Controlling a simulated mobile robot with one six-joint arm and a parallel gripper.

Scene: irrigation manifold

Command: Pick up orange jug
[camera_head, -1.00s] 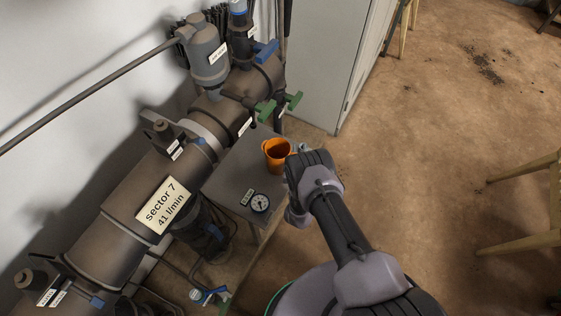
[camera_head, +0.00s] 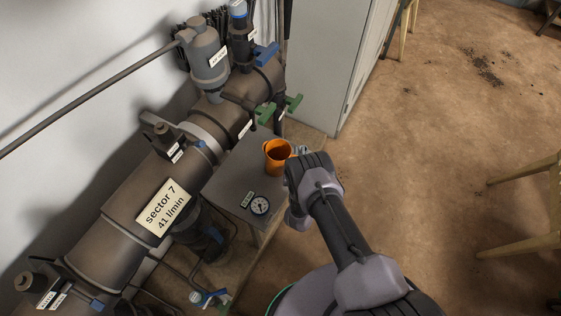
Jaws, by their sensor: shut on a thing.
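The orange jug (camera_head: 277,158) stands upright on the small grey table beside the pipes, with its open mouth facing up. My gripper (camera_head: 297,151) is at the jug's right side, shut on it. My own wrist hides most of the fingers, and the exact grip point on the jug is hidden.
The grey table (camera_head: 232,175) also holds a round pressure gauge (camera_head: 260,204) and a small label (camera_head: 247,199) in front of the jug. A grey cabinet (camera_head: 318,60) stands behind.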

